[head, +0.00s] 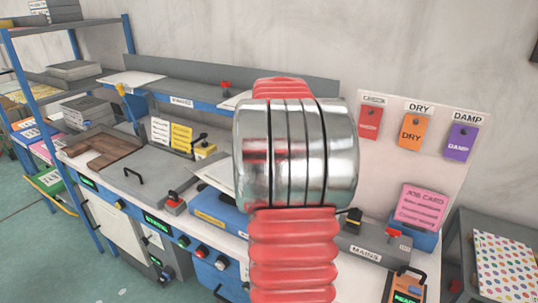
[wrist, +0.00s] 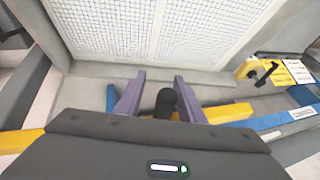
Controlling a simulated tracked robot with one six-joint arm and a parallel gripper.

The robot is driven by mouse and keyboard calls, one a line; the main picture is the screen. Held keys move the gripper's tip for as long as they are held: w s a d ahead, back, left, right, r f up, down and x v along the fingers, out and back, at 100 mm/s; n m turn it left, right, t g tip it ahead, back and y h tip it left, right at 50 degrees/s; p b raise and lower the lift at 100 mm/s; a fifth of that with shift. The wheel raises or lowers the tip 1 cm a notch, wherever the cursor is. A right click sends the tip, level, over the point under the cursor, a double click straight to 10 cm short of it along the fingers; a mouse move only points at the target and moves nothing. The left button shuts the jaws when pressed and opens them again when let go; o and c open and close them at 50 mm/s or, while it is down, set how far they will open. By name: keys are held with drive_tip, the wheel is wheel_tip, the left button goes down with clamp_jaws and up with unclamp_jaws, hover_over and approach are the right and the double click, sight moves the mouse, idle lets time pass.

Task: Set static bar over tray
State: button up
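In the wrist view, the two purple fingers of my gripper (wrist: 160,98) stand apart, with a dark round-ended knob (wrist: 166,103) between them. I cannot tell whether they press on it. A yellow bar (wrist: 228,112) runs crosswise behind the fingers and shows again at the left; it may be the static bar, but this is not clear. Beyond the fingertips is a white gridded panel (wrist: 115,28) in a grey frame, possibly the tray. In the head view my own red and silver arm covers the middle, and the gripper is hidden.
A blue-edged shelf (head: 215,107) runs along the wall above the bench. Yellow cards (head: 181,137) and a black lever (head: 199,139) stand on the bench, which also holds a grey lidded plate (head: 150,170). A pink job card (head: 421,207) stands at the right.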

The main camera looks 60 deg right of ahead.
drive_tip(key=shift+r, duration=0.15)
drive_tip(key=v, duration=1.3)
drive_tip(key=shift+a+r, duration=0.15)
drive_tip(key=shift+r, duration=0.05)
drive_tip(key=shift+s, duration=0.1)
